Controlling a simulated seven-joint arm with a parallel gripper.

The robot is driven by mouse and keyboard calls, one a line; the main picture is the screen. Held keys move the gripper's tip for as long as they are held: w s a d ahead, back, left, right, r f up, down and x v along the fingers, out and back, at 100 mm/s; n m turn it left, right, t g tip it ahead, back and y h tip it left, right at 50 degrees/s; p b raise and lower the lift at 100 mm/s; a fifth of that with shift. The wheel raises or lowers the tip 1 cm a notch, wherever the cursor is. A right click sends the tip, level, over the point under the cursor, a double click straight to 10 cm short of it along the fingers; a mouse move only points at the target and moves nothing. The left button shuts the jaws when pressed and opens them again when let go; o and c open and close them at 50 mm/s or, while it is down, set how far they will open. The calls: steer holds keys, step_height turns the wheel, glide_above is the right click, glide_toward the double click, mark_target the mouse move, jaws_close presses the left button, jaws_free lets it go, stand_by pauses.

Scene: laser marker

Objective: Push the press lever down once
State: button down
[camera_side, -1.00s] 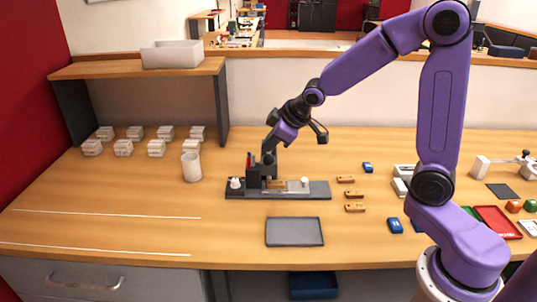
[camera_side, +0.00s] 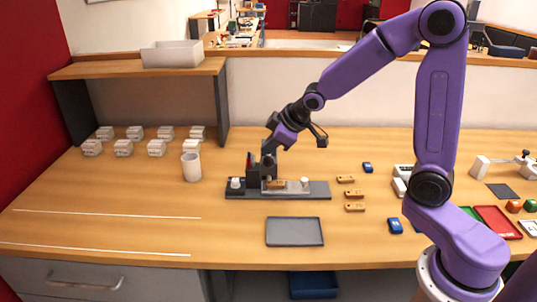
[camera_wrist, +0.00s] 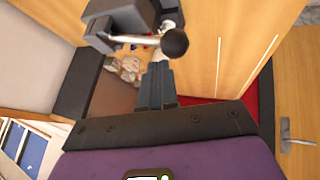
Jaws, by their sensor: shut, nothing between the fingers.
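The laser marker press (camera_side: 254,174) stands dark and upright on a long grey base plate (camera_side: 318,191) mid-bench. In the wrist view its dark head (camera_wrist: 118,18) is at upper left. The press lever is a silver bar (camera_wrist: 130,39) ending in a round black knob (camera_wrist: 174,43). My gripper (camera_side: 268,150) points down at the top of the press. Its fingers are together and empty. In the wrist view my gripper (camera_wrist: 157,68) has its tips just below the knob in the picture. I cannot tell whether they touch it.
A brown wooden piece (camera_side: 276,185) lies on the base plate beside the press. A white cup (camera_side: 191,167) stands left of it, several wooden tags (camera_side: 355,193) lie right, and a grey tray (camera_side: 294,232) lies in front. The bench at front left is clear.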

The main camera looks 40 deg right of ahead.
steer(key=shift+s+a+f, duration=0.15)
steer(key=shift+s+f, duration=0.1)
steer(key=shift+f, duration=0.55)
stand_by(0.9)
stand_by(0.4)
steer(key=shift+w+d+r, duration=0.15)
steer(key=shift+w+r, duration=0.05)
steer(key=shift+r, duration=0.65)
steer(key=shift+w+d+r, duration=0.1)
steer(key=shift+w+r, duration=0.05)
steer(key=shift+r, duration=0.65)
steer(key=r, duration=0.3)
steer(key=w+d+r, duration=0.1)
steer(key=r, duration=0.1)
